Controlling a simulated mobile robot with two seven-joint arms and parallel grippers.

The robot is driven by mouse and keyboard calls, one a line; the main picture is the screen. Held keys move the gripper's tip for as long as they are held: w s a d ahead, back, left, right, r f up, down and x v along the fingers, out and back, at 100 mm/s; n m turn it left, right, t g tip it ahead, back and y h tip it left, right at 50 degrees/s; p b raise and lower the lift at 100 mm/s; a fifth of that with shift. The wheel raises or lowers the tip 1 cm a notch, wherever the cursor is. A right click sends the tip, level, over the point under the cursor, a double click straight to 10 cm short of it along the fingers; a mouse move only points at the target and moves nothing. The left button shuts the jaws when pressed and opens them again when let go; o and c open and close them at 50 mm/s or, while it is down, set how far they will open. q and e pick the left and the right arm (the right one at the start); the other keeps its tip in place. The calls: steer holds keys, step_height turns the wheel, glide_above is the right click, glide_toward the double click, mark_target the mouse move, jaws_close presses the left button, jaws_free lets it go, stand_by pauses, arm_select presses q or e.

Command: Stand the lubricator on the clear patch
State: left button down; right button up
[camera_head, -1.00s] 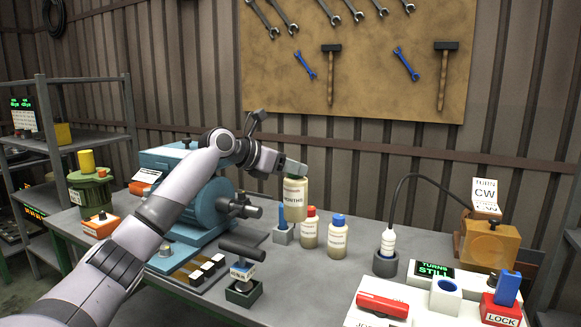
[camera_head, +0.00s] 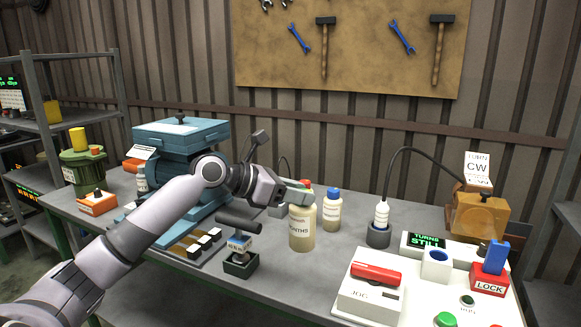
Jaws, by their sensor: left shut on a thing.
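The lubricator, a pale yellow bottle with a white label partly reading "NTHS" (camera_head: 302,228), is upright over the middle of the grey bench. No outlined patch shows; bare bench top (camera_head: 300,275) lies in front of and around the bottle. My right gripper is not in view.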

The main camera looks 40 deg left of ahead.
arm_select(q)
steer(key=s+d+f+m+g+h, duration=0.2)
steer(key=s+d+f+m, duration=0.1)
steer(key=s+d+f, duration=0.3)
steer(key=s+d+f+m+g+h, duration=0.2)
steer(key=s+d+f, duration=0.4)
steer(key=d+f, duration=0.5)
steer(key=d+h, duration=0.1)
steer(key=d, duration=0.2)
steer(key=shift+s+d+f+m, duration=0.2)
steer(key=shift+s+d+m, duration=0.1)
steer(key=shift+m, duration=0.1)
